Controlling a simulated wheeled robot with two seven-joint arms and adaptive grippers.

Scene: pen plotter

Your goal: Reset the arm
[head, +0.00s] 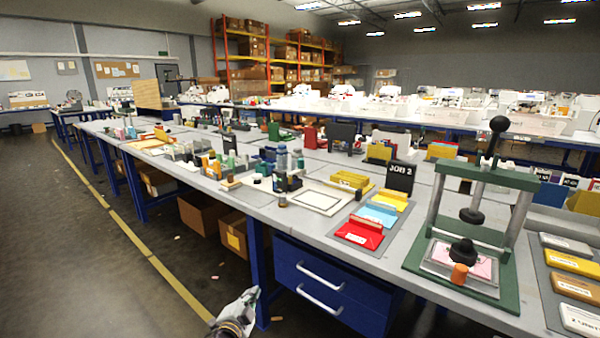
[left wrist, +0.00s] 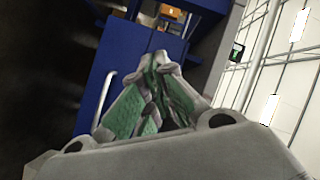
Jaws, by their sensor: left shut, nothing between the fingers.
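My left gripper (head: 248,298) shows at the bottom of the head view, low in front of the workbench and apart from it. In the left wrist view its fingers (left wrist: 157,62) are closed together with nothing between them. My right gripper is in neither view. The workbench (head: 318,248) has a grey top. A green hand press (head: 463,262) with black knobs stands on it at the right. I cannot make out a pen plotter for certain.
Blue drawers (head: 325,292) with pale handles hang under the bench, close to my left gripper. Red, blue and yellow trays (head: 361,232) and a black "JOB 2" sign (head: 400,177) stand on top. Cardboard boxes (head: 236,236) sit underneath. The floor at left is open.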

